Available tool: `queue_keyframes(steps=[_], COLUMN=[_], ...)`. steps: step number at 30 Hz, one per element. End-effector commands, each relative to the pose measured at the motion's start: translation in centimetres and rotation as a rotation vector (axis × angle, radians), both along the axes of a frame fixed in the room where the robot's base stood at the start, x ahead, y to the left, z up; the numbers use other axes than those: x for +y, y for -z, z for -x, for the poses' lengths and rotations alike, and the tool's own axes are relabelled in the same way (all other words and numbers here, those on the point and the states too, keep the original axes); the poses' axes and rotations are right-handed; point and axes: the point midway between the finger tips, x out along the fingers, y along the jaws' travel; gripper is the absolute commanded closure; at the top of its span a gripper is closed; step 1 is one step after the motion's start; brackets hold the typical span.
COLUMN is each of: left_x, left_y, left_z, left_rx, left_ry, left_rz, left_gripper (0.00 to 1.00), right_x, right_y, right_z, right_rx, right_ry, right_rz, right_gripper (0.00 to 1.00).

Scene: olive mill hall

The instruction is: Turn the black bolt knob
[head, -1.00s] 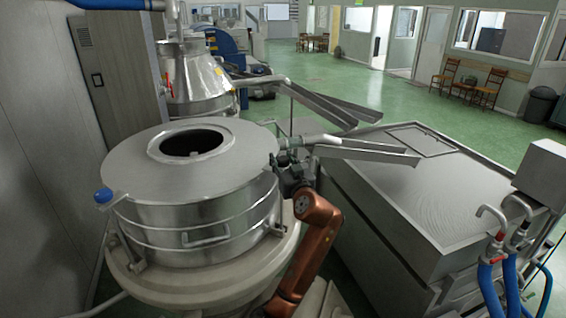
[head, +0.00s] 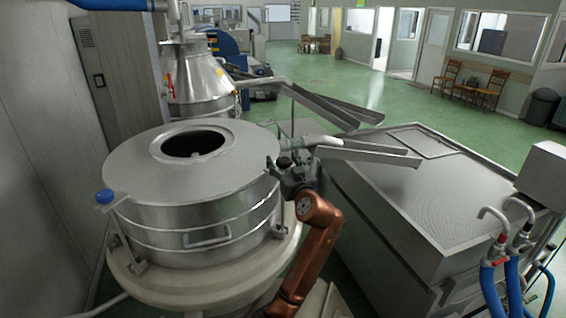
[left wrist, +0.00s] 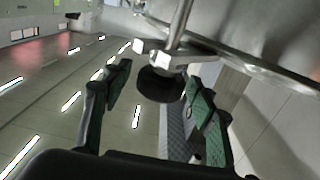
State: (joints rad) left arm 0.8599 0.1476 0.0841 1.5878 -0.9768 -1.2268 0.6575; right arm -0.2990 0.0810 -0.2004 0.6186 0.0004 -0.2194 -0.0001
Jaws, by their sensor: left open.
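The black bolt knob (left wrist: 158,86) shows in the left wrist view as a dark round end on a metal bolt with a bright hex nut. My left gripper (left wrist: 157,92) is open, with one green-padded finger on each side of the knob. I cannot tell whether either finger touches it. In the head view my left gripper (head: 282,167) is at the right side of the round steel drum (head: 190,212), near its lid rim. The knob cannot be made out behind the gripper there. My right gripper is not in view.
A steel pipe and chute (head: 365,152) lie just behind my gripper. A large steel tank (head: 430,195) stands close on the right, with blue hoses (head: 512,285) at its corner. A blue ball knob (head: 104,196) is on the drum's left rim. Green floor (head: 395,100) is open beyond.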

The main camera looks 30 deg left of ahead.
Motion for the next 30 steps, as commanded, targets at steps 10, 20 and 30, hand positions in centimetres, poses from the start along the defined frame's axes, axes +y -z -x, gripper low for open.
queue_keyframes(steps=[10,20,30], left_x=[-4.0,-8.2,-9.0], left_y=[0.1,0.2,0.2], left_z=[3.5,7.2,8.0], left_rx=[-0.002,0.001,0.001], left_ry=[0.003,0.002,-0.001], left_rz=[0.003,0.002,0.0], left_gripper=[0.47,0.47,0.47], right_x=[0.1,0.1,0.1], right_y=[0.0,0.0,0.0], right_z=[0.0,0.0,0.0], right_rx=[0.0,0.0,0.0], right_ry=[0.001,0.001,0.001], right_rz=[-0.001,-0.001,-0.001], right_gripper=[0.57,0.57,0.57])
